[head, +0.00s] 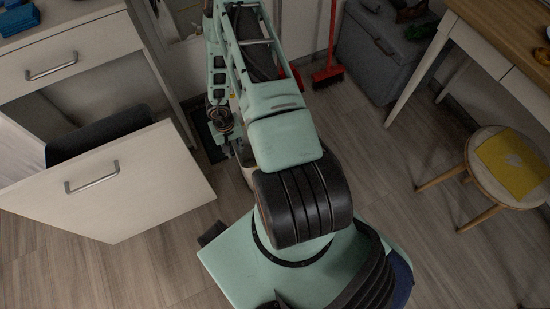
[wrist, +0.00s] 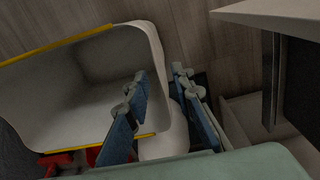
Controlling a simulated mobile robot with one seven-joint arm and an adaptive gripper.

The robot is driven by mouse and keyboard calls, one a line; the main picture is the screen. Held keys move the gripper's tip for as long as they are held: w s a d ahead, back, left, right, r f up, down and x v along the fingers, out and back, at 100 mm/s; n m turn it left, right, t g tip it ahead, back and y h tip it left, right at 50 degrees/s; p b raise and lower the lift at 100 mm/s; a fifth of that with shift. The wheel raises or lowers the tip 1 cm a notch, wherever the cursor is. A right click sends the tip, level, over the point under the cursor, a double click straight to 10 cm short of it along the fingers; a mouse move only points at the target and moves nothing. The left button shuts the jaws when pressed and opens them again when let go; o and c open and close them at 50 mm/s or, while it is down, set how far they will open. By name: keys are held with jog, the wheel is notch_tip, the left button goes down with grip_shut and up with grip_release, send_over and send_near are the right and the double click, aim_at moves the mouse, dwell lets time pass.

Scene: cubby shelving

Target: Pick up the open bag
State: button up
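A white, open-mouthed thing with yellow edging, which looks like the open bag (wrist: 60,95), fills the left of the wrist view. Its mouth faces the camera and its inside looks empty. My gripper (wrist: 160,110) has blue-padded fingers, spread apart. The left finger overlaps the bag's mouth and the right finger is outside its right wall, with the pale wall showing between them. Contact cannot be told. I cannot clearly make out the bag there.
A pulled-out drawer (head: 120,190) with a dark item inside is left of my arm. A red broom (head: 328,75) stands near the wall. A grey bin-like seat (head: 385,50), a desk (head: 500,55) and a stool (head: 512,180) are at right. Floor between is clear.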

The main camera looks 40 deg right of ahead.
jog(key=f+b, duration=0.1)
jog(key=f, duration=0.1)
jog(key=f+b, duration=0.1)
jog(key=f, duration=0.1)
jog(key=f+b, duration=0.1)
jog(key=f, duration=0.1)
jog(key=shift+d+f, duration=0.3)
jog(key=shift+d, duration=0.05)
jog(key=shift+r, duration=0.1)
grip_shut()
